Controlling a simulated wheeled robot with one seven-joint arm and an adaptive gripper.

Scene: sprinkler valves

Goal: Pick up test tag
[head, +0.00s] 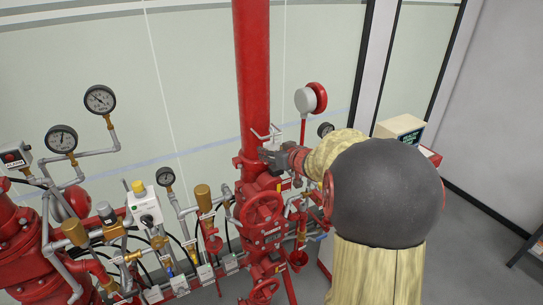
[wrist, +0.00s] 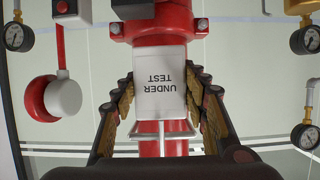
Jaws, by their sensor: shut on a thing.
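The test tag (wrist: 161,88) is a white card with "UNDER TEST" on it, upside down in the wrist view. It is in front of the red vertical pipe, just by a red flange. My gripper (wrist: 160,78) is shut on the tag, with one finger at each side edge. A thin metal wire frame (wrist: 162,130) shows at the tag's lower end in that view. In the head view my gripper (head: 272,154) is at the red pipe above a red handwheel; the tag is hard to make out there.
The red riser pipe (head: 252,70) stands just behind my gripper. A red handwheel (head: 262,208) is below it, and a red-and-white bell (head: 311,98) is to its right. Gauges, valves and thin pipes crowd the left. Open floor (head: 470,240) shows at the right.

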